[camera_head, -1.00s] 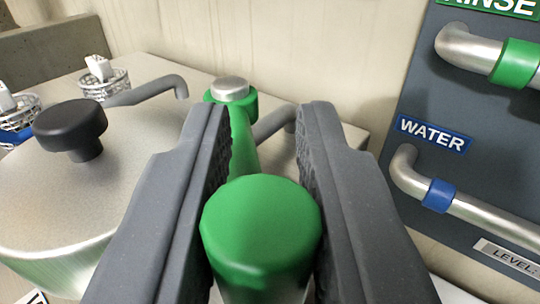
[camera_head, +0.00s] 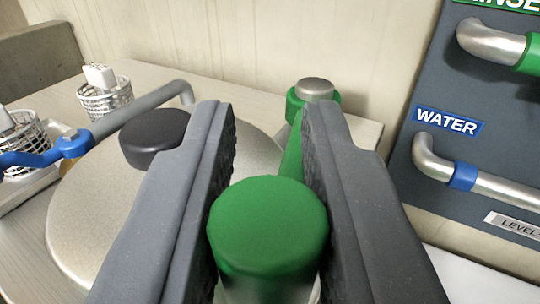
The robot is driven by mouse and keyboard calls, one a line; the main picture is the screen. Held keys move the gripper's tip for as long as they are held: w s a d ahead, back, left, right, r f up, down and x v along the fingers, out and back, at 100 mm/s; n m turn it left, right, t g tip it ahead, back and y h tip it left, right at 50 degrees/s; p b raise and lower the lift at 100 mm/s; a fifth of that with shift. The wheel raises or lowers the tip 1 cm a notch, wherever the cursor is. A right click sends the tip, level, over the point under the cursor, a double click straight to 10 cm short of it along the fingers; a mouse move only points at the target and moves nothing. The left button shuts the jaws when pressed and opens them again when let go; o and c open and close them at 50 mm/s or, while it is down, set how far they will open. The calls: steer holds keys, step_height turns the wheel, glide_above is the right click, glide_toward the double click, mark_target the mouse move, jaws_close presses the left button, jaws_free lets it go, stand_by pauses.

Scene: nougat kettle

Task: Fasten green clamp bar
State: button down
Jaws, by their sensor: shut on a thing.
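The green clamp bar shows as a thick green knob end (camera_head: 268,235) between my gripper's fingers. Behind it, a green arm runs to a green collar with a silver cap (camera_head: 314,92) at the back right. My gripper (camera_head: 268,125) is shut on the green knob end, one dark grey finger on each side. The silver kettle lid (camera_head: 90,215) with its black knob (camera_head: 155,140) lies to the left, partly hidden by the left finger. Part of the bar is hidden behind the right finger. I cannot see whether a catch holds it.
A dark panel at right carries a silver handle with a blue band (camera_head: 463,177) under a WATER label (camera_head: 447,122). A green-banded handle (camera_head: 490,42) is above it. White wire baskets (camera_head: 105,100) and a blue-jointed pipe (camera_head: 75,143) stand at left. A pale wall is behind.

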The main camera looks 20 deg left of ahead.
steer(key=shift+a+r, duration=0.15)
steer(key=shift+a, duration=0.75)
stand_by(1.1)
steer(key=c, duration=1.3)
jaws_free()
steer(key=shift+s, duration=0.1)
